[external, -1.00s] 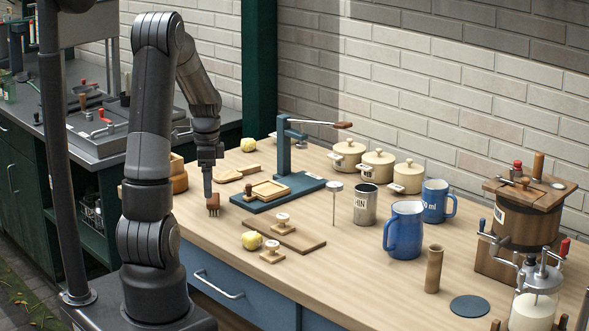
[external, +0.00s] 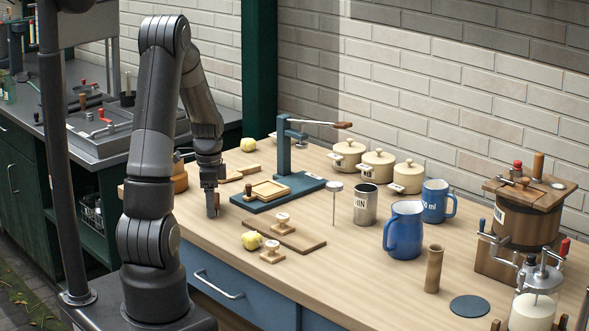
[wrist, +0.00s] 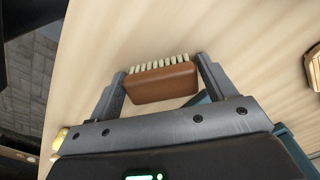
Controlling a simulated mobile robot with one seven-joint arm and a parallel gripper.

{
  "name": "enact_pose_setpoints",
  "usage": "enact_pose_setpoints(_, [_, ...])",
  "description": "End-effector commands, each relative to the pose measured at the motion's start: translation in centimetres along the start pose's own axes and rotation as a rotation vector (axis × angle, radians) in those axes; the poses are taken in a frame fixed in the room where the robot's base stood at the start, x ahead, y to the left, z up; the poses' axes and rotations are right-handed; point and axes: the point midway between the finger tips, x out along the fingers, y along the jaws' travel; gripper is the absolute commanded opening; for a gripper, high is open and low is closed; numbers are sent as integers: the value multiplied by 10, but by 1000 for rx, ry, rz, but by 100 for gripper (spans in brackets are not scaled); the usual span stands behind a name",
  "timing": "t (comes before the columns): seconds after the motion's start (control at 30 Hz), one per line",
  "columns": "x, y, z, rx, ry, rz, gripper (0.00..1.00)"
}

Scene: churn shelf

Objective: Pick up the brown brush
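The brown brush (wrist: 162,83) shows in the wrist view as a reddish-brown block with pale bristles along its far edge. It lies between the two fingers of my gripper (wrist: 160,66). The fingers are spread wide, one at each end of the brush. The brush comes very close to both fingers; firm contact is not clear. In the external view my gripper (external: 213,213) is low at the table's front-left part, and its fingers and hand largely hide the brush.
A blue press stand (external: 285,160) with its base is just right of my gripper. A yellow lump (external: 252,240), wooden stamps (external: 271,253) and a board (external: 300,241) lie nearer the front. The table's (external: 195,228) front edge is close. Mugs and pots stand further right.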

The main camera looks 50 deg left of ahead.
Motion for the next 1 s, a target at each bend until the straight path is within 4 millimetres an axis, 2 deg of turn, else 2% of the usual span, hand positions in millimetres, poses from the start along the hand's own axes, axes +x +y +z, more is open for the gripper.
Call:
enact_pose_setpoints(0.03, [0,0,0,0,0,0,72])
enact_pose_setpoints(0.37, [0,0,0,0,0,0,46])
enact_pose_setpoints(0.63, [-2,0,0,0,0,-1,46])
enact_pose_setpoints(0.77, [-9,-1,0,0,1,-2,46])
enact_pose_setpoints(0.87, [-20,0,0,0,1,-3,46])
enact_pose_setpoints(1.0, [-47,4,-4,4,2,-3,46])
